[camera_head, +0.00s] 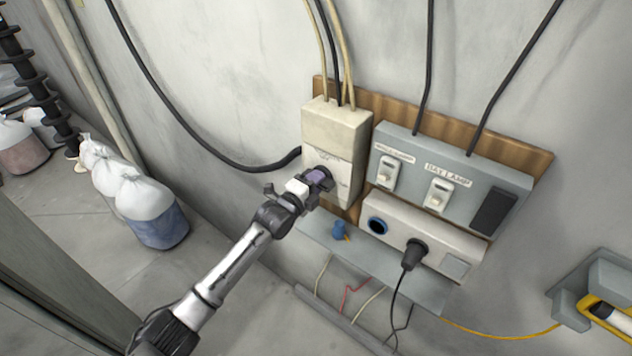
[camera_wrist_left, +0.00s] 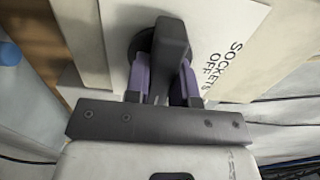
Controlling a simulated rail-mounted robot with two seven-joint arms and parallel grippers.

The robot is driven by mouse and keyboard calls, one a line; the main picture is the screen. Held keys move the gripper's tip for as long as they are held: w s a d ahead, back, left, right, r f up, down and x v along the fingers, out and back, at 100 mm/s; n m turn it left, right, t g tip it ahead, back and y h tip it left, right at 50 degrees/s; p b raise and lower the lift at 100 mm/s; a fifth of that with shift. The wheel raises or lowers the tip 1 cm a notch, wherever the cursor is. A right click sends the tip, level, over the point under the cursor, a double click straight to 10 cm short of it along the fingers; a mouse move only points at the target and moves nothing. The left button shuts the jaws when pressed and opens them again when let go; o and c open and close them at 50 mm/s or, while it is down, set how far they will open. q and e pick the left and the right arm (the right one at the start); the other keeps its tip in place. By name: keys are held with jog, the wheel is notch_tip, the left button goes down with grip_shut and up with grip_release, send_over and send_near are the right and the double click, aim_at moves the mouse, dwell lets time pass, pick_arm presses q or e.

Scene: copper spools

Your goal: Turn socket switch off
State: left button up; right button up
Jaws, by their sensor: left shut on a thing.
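The beige switch box (camera_head: 334,126) is mounted on a wooden board on the wall, with cables entering its top. My left gripper (camera_head: 319,178) is at the lower front of this box. In the left wrist view, the dark switch handle (camera_wrist_left: 172,45) stands between the purple-padded fingers of my left gripper (camera_wrist_left: 163,80), which is shut on it. A white label (camera_wrist_left: 215,40) beside the handle reads "SOCKETS OFF", seen tilted. The handle's round base is partly hidden behind the handle and fingers. My right gripper is not in view.
A grey panel (camera_head: 463,170) with two light switches is right of the box. Below it a socket strip (camera_head: 392,223) holds a black plug (camera_head: 412,254). A grey shelf (camera_head: 372,267) lies beneath. Bags (camera_head: 148,205) stand on the floor at left. A yellow device (camera_head: 610,317) is lower right.

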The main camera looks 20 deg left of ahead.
pick_arm(q)
grip_shut()
jog(key=n, duration=0.8)
jog(key=shift+n+p, duration=0.3)
jog(key=shift+p, duration=0.05)
jog(key=n, duration=0.3)
jog(key=shift+n, duration=0.3)
jog(key=n, duration=0.3)
jog(key=shift+n, duration=1.5)
